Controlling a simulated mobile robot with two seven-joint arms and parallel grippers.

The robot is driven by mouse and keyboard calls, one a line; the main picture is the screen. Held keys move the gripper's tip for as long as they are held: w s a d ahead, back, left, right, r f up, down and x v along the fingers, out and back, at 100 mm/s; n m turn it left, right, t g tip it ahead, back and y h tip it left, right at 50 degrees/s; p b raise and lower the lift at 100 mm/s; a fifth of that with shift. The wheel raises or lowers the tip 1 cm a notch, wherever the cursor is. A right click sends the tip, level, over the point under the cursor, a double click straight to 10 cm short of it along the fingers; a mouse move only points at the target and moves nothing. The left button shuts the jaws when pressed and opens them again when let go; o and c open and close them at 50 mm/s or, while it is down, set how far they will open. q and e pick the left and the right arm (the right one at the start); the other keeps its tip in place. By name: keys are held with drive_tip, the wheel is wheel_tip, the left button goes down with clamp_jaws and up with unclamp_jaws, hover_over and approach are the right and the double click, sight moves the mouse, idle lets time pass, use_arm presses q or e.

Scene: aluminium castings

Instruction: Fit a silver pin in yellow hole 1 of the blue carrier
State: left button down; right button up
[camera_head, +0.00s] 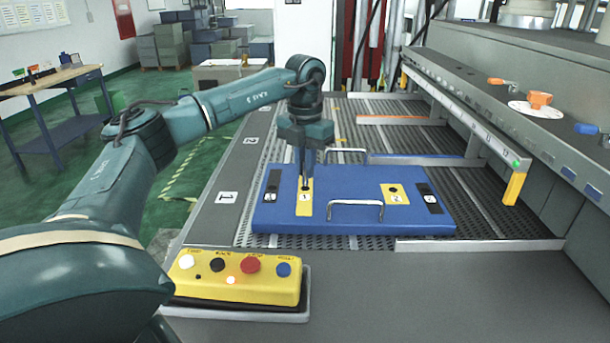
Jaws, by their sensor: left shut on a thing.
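The blue carrier (345,183) lies flat on the dark grating in the head view. It has two handles and two yellow patches with holes. Yellow hole 1 (305,198) is on the left patch, marked 1; the right patch (395,194) is marked 2. My left gripper (304,174) points straight down over the yellow patch 1, shut on a thin silver pin (304,183). The pin's lower end is at or just above hole 1; whether it is inside cannot be told. Fingers partly hide the pin. My right gripper is not in view.
A yellow control box (238,280) with coloured buttons stands at the front. Its front edge meets bare grey surface. The rail with a yellow end (514,188) and machine wall are at the right. A wire handle (355,204) stands up from the carrier near hole 1.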

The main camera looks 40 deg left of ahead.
sight(305, 185)
use_arm(q)
drive_tip(key=shift+f, duration=1.55)
drive_tip(key=shift+f, duration=0.15)
drive_tip(key=c, duration=1.5)
unclamp_jaws()
wheel_tip(305, 185, up, 12)
drive_tip(key=shift+r+b, duration=0.2)
drive_tip(key=shift+b, duration=0.45)
